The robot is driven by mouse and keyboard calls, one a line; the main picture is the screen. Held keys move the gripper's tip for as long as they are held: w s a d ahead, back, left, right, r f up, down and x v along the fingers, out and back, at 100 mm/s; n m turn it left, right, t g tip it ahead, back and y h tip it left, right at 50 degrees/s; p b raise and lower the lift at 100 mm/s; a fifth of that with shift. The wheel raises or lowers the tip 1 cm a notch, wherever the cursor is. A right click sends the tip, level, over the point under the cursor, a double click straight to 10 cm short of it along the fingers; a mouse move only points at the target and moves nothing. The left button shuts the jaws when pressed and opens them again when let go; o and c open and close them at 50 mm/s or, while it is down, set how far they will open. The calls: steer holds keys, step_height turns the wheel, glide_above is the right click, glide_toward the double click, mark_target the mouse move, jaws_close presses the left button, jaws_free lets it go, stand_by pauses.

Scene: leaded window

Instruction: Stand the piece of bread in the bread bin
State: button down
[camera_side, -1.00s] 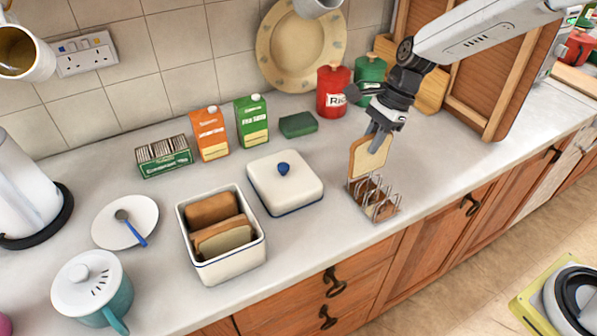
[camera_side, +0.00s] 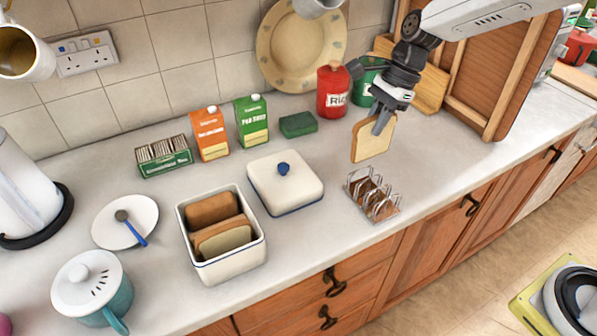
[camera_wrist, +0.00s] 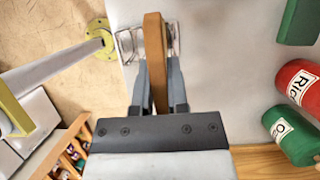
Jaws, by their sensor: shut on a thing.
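My gripper (camera_side: 381,122) is shut on a slice of bread (camera_side: 372,141) by its upper edge. The slice hangs upright in the air, clear of the toast rack below it. In the wrist view the slice (camera_wrist: 155,58) shows edge-on between the two fingers. The wire toast rack (camera_side: 373,194) stands on the worktop and has brown toast low between its wires. The bread bin (camera_side: 228,263) is an open white box with a blue rim, to the left. A brown loaf piece (camera_side: 211,208) and a cut slice (camera_side: 224,240) stand inside it.
The bin's white lid (camera_side: 286,190) with a blue knob lies between the bin and the rack. A green sponge (camera_side: 298,124), soup cartons (camera_side: 252,121) and a red rice tin (camera_side: 332,90) stand behind. A saucer (camera_side: 105,223) with a spoon is at the left.

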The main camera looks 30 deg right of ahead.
steer(key=shift+w+a, duration=0.2)
steer(key=shift+a, duration=0.2)
steer(key=w+a, duration=0.3)
steer(key=a, duration=1.3)
glide_above(216, 217)
steer(key=s, duration=0.3)
steer(key=shift+s+a+f, duration=0.1)
steer(key=shift+f, duration=1.45)
steer(key=shift+s+f, duration=0.1)
steer(key=shift+f, duration=1.45)
steer(key=shift+f, duration=0.1)
steer(key=shift+f, duration=1.75)
steer(key=shift+f, duration=0.15)
steer(key=c, duration=0.9)
jaws_free()
